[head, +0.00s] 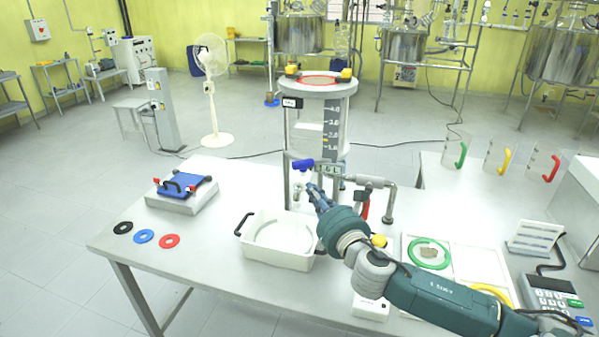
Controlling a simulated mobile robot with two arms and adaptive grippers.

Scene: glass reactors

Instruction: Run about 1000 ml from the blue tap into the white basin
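The blue tap (303,164) sits low on the front of a glass vessel (318,125) with a graduated scale (333,130). The white basin (270,252) stands on the table below and a little in front of the tap; a black handle shows at its left end. My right gripper (315,190) reaches in from the lower right, just below the blue tap, with a small gap to it in the picture. Its fingers look close together and I cannot tell whether they are open. It partly hides the basin's right end. My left gripper is not in view.
A red-handled valve (366,207) and pipe (360,181) stand right of the tap. A blue clamped lid (182,186) and black, blue and red rings lie at left. A green ring (428,241) on a white tray and a keypad device (552,296) are at right.

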